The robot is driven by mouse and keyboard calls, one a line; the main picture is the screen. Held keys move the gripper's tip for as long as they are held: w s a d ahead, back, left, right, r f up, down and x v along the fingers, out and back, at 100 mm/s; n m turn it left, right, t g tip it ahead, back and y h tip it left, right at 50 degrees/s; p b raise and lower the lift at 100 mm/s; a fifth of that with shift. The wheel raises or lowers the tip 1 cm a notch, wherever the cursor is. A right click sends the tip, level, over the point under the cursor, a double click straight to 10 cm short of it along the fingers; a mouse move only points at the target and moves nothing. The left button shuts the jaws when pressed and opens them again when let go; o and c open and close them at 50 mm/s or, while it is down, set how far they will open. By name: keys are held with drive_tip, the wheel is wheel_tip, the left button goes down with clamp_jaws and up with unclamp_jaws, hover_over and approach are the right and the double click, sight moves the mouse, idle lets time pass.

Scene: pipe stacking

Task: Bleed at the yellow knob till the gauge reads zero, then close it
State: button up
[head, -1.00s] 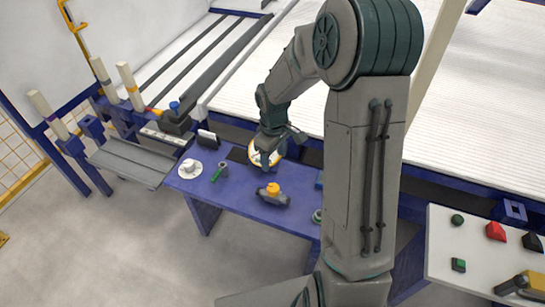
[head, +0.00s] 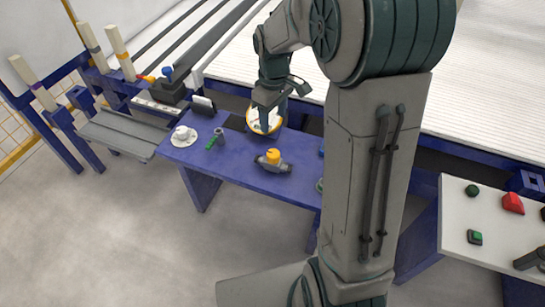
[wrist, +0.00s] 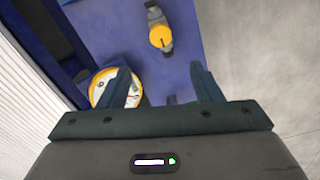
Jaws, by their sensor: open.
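The yellow knob (head: 273,155) sits on a dark grey valve body (head: 284,166) on the blue bench. The knob also shows at the top of the wrist view (wrist: 160,37). The round gauge with a yellow rim (head: 251,122) stands behind it, partly covered by my gripper. In the wrist view the gauge (wrist: 101,78) is partly hidden by my left finger. Its white face and a red mark show, but the reading is too small to tell. My gripper (head: 270,127) is open and empty, pointing down near the gauge, apart from the knob.
A white cup on a saucer (head: 184,137) and a green-handled item (head: 214,140) are left on the blue bench (head: 240,176). A small black stand (head: 204,105) is behind them. A white panel with buttons (head: 490,240) is at right. Bare bench lies around the valve.

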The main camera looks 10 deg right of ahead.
sight(273, 153)
wheel_tip(273, 153, down, 14)
drive_tip(key=b, duration=0.4)
drive_tip(key=shift+r, duration=0.15)
drive_tip(key=shift+c, duration=0.3)
drive_tip(key=c, duration=0.9)
